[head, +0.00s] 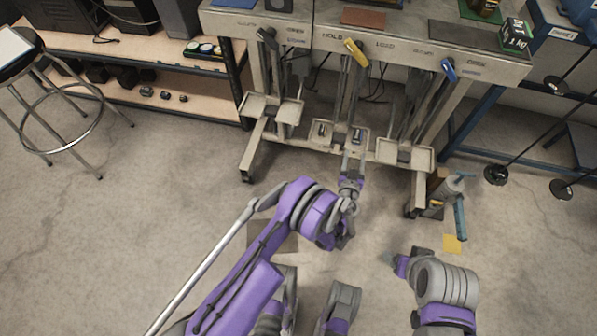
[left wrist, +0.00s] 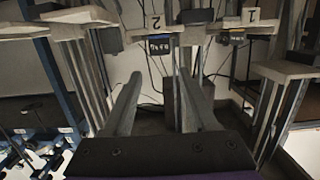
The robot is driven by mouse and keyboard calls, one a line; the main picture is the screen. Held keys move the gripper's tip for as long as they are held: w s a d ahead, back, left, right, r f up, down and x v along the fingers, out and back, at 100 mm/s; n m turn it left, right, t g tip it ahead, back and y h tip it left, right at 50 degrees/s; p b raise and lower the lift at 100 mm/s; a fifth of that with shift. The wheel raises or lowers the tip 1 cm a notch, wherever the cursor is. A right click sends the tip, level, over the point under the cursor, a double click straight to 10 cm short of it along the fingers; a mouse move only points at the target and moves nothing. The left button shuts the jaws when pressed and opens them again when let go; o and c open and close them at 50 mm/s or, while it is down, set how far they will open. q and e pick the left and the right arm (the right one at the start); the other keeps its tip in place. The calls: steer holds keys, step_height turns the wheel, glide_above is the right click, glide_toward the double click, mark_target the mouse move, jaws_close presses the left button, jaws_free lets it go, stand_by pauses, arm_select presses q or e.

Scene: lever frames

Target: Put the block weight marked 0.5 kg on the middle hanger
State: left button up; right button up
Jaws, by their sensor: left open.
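The middle hanger's tray (head: 336,146) hangs under the grey bench frame, below the yellow-handled lever (head: 356,54). Two small dark blocks (head: 322,131) sit at it. My left gripper (head: 350,182) is open, just in front of this tray. In the left wrist view, its two grey fingers (left wrist: 160,80) stand apart, with a dark block (left wrist: 160,46) beyond and between the tips. A second dark block (left wrist: 233,37) is further right. White tags 2 and 1 appear upside down above them. I cannot read the blocks' markings surely.
A left tray (head: 272,107) and a right tray (head: 405,153) flank the middle one. Several small weights (head: 165,95) lie on the wooden shelf at left. A stool (head: 60,95) stands at far left. A yellow square (head: 452,244) marks the floor.

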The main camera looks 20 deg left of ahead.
arm_select(q)
steer(key=w+a+r+n+g+y, duration=0.1)
steer(key=a+r+g+y, duration=0.15)
steer(key=a+r, duration=0.9)
steer(key=s+a+r+n+g+y, duration=0.15)
steer(key=s+a+r+g, duration=0.25)
steer(key=s+a+r, duration=0.5)
steer(key=s+a+r+m+g+h, duration=0.1)
steer(key=s+a+r, duration=0.1)
steer(key=s, duration=0.5)
steer(key=s+a+r+g, duration=0.2)
steer(key=s, duration=0.5)
steer(key=s+d+m+g+h, duration=0.1)
steer(key=s+d+g+h, duration=0.1)
steer(key=s, duration=1.4)
steer(key=shift+d+f+m+h, duration=0.25)
steer(key=shift+f+m+h, duration=0.15)
steer(key=shift+h, duration=0.2)
